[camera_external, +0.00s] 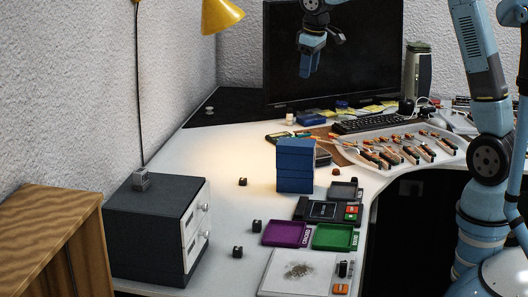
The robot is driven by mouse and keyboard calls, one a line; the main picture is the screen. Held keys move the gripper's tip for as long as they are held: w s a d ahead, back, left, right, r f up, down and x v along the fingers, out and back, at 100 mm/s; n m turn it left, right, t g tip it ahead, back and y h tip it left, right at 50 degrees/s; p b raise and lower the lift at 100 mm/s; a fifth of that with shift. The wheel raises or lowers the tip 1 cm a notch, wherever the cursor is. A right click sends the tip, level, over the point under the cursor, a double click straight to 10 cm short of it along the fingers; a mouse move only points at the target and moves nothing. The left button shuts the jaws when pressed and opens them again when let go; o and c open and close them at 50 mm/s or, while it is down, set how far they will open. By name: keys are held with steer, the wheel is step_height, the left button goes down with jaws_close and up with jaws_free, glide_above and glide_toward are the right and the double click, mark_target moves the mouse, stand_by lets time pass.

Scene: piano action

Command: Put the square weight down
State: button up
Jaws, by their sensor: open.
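My gripper (305,68) hangs high in front of the dark monitor, pointing down, well above the table. It is open. Its fingertips are small and dark against the screen, and I see nothing clearly held in them. Several small black cubes lie on the white table: one (242,181) left of the blue block stack, one (256,226) left of the purple tray, and one (238,252) nearer the front. They are apart from each other and far below my gripper. I cannot tell which thing is the square weight.
A tall blue block stack (295,165) stands mid-table. A purple tray (286,233), a green tray (335,237) and a black scale-like device (327,211) lie right of centre. A dark cabinet (150,220) stands at left. A tool tray (448,153) is at right.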

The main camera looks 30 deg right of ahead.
steer(key=s+d+r+m+t, duration=0.1)
steer(key=s+d+r, duration=0.35)
steer(key=s, duration=0.35)
steer(key=s+d+r+m+t, duration=0.1)
steer(key=s+d+r+m, duration=0.1)
steer(key=s+d+r, duration=0.35)
steer(key=s+d+f+m, duration=0.1)
steer(key=s+d+f, duration=0.1)
steer(key=s, duration=0.9)
steer(key=s+d+f+m+t, duration=0.1)
steer(key=s+d, duration=0.4)
steer(key=s, duration=0.5)
steer(key=shift+s+d+f+m+t, duration=0.3)
steer(key=shift+s+f+m, duration=0.1)
steer(key=shift+f+m, duration=0.1)
steer(key=shift+o, duration=0.5)
